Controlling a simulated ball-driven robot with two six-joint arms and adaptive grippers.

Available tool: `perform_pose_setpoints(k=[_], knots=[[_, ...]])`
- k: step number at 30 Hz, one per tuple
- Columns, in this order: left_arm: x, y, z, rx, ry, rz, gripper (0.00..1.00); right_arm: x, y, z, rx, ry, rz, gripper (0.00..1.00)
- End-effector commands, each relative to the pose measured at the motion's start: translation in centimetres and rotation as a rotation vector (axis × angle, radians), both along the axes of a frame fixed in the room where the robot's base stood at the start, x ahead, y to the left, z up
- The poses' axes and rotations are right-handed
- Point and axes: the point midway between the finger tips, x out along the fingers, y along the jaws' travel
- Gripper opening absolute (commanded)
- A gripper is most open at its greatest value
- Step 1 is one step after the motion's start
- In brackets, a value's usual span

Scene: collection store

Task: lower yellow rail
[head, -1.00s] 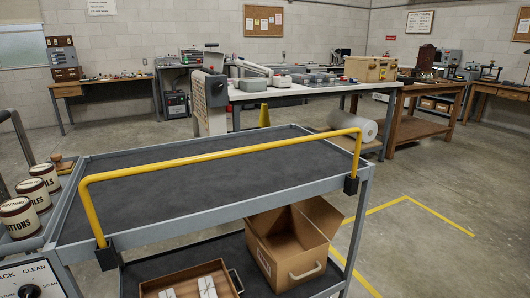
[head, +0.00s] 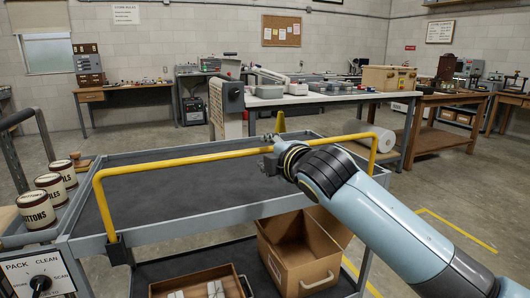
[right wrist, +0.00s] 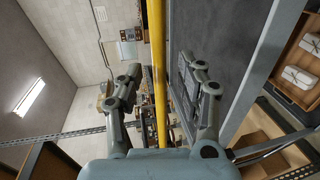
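The yellow rail (head: 190,160) stands raised along the near edge of the grey cart (head: 160,232). Its left leg drops to a black bracket at the cart's near left corner; its right end shows beyond my arm. My right gripper (head: 268,154) is at the middle of the rail's top bar. In the right wrist view the rail (right wrist: 157,60) runs between the two spread fingers of the gripper (right wrist: 166,80), with gaps on both sides. The fingers are open and not closed on it. My left gripper is not in view.
The cart's dark top shelf (head: 190,195) is bare. An open cardboard box (head: 295,265) and a brown tray (head: 165,287) sit on the lower shelf. Labelled tins (head: 36,211) stand at the left, above a dial panel (head: 38,280). A white-topped table (head: 315,100) stands behind.

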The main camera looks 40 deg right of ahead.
Motion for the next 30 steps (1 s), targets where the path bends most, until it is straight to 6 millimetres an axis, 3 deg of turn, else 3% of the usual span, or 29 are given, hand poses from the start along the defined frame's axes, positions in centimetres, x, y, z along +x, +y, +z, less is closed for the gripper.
perform_pose_setpoints(k=[6, 16, 25, 30], knots=[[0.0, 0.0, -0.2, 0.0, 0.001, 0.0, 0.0, 2.4, -0.5, -0.5, 0.001, 0.0, 0.001, 0.38], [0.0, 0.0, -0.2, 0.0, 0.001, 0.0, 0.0, 2.7, -0.6, -0.6, 0.001, 0.0, 0.001, 0.38], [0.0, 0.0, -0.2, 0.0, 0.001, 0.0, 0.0, 2.7, -0.6, -0.6, 0.001, 0.0, 0.001, 0.0], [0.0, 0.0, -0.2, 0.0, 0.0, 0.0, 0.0, 2.7, -0.6, -0.6, 0.001, 0.001, 0.001, 0.0]])
